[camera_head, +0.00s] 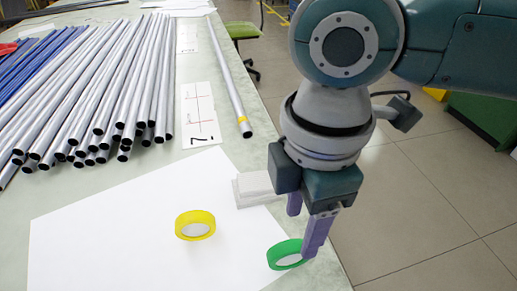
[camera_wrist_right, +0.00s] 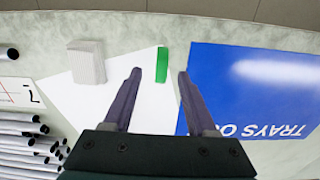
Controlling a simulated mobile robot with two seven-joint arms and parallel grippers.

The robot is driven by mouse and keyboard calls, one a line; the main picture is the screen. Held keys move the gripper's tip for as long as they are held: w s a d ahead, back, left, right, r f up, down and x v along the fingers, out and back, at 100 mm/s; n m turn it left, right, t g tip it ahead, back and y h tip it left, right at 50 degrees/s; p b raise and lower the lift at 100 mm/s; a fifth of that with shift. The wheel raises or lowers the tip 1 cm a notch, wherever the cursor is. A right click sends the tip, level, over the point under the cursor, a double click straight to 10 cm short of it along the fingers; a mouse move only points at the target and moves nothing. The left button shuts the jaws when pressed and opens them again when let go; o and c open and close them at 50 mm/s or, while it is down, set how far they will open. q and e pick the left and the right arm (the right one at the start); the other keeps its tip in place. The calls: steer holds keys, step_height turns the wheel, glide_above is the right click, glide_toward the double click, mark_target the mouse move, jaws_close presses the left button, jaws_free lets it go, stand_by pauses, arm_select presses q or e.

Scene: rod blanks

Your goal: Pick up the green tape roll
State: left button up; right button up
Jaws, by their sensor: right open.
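The green tape roll (camera_head: 273,256) lies at the right edge of the white sheet, near the table edge, in the head view. My right gripper (camera_head: 303,235) points down at it, and one purple finger covers part of its right side. In the right wrist view the green roll (camera_wrist_right: 162,65) shows as a narrow green strip, between the lines of the two fingers and around their tips. My right gripper (camera_wrist_right: 159,74) is open with nothing held there. Whether a finger touches the roll cannot be told. My left gripper is not in view.
A yellow tape roll (camera_head: 183,219) lies on the white sheet (camera_head: 100,225), left of the green one. A white block stack (camera_head: 255,188) stands behind. Many metal rods (camera_head: 125,80) fill the back left. A blue printed sheet (camera_wrist_right: 245,90) lies right in the wrist view.

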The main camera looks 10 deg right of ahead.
mark_target(294, 245)
steer(key=f, duration=0.4)
steer(key=f+b, duration=0.1)
steer(key=f, duration=0.1)
steer(key=shift+s+a+f, duration=0.15)
steer(key=shift+s+a, duration=0.05)
steer(key=shift+a, duration=0.1)
jaws_close()
